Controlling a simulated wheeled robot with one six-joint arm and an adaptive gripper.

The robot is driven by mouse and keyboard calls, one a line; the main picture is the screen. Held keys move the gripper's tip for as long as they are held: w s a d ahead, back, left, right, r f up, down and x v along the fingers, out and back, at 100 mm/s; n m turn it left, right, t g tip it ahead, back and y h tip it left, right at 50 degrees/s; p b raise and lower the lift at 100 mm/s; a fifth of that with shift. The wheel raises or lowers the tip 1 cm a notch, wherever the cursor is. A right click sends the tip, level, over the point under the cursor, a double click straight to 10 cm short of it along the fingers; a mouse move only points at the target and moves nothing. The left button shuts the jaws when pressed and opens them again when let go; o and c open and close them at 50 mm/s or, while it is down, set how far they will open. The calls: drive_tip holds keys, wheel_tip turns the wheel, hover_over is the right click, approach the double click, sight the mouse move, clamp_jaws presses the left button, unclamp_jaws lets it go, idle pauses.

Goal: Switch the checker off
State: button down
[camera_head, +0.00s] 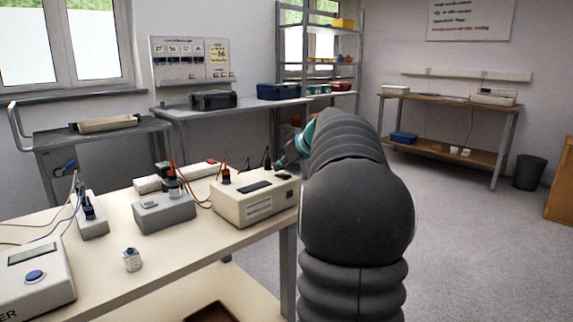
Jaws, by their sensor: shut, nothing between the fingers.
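No device carries a fully readable checker label. A grey box (35,278) with a pale screen and a blue round button stands at the table's near left corner; its cut-off label ends in "ER". A beige box (255,203) with dark panels on top stands at the table's right end. My gripper (281,162) is shut and empty by the beige box's back right corner, small and partly hidden by my arm. I cannot tell whether it touches the box. My dark arm hides what lies behind it.
Cables run between devices. A white power strip (177,177) lies at the back.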

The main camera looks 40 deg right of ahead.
sight(281, 174)
drive_tip(key=shift+r, duration=0.1)
drive_tip(key=shift+r+p, duration=0.3)
drive_tip(key=shift+r, duration=0.1)
wheel_tip(281, 174, up, 4)
drive_tip(key=shift+f+p, duration=0.1)
drive_tip(key=shift+p, duration=0.85)
drive_tip(key=s+r, duration=0.5)
drive_tip(key=r, duration=0.2)
drive_tip(key=shift+s+d, duration=0.2)
drive_tip(key=shift+s, duration=0.1)
